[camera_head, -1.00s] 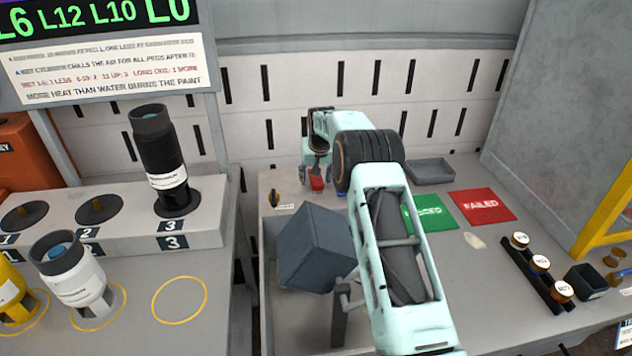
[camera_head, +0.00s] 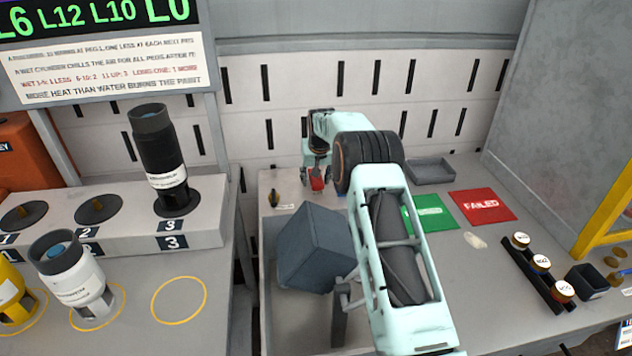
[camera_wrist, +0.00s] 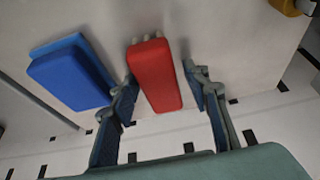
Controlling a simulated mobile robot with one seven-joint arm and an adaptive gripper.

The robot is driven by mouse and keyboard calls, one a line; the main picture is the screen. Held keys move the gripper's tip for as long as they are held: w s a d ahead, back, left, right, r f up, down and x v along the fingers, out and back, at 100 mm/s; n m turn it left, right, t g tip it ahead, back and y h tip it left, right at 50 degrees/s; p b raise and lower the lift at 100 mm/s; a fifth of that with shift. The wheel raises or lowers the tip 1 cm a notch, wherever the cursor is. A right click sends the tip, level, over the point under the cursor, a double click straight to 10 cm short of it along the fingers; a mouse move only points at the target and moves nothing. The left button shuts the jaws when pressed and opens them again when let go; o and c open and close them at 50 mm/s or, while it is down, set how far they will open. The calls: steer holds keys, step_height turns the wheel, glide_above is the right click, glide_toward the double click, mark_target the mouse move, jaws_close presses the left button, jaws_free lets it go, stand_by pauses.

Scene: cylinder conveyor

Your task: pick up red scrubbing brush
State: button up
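The red scrubbing brush (camera_wrist: 153,75) shows in the wrist view between the two fingers of my gripper (camera_wrist: 160,82). A gap shows between the brush and the right finger; the left finger is very close to its side, and I cannot tell if it touches. The gripper is open around the brush. In the head view, my gripper (camera_head: 314,180) is low over the back of the table, and only a small red part of the brush (camera_head: 317,184) shows there. My arm hides the rest.
A blue brush-like block (camera_wrist: 70,72) lies just left of the red brush in the wrist view. A dark grey box (camera_head: 315,250) stands in front of my gripper in the head view. A grey tray (camera_head: 430,171) and the red FAILED mat (camera_head: 483,205) lie to the right.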

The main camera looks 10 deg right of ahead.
jaws_close()
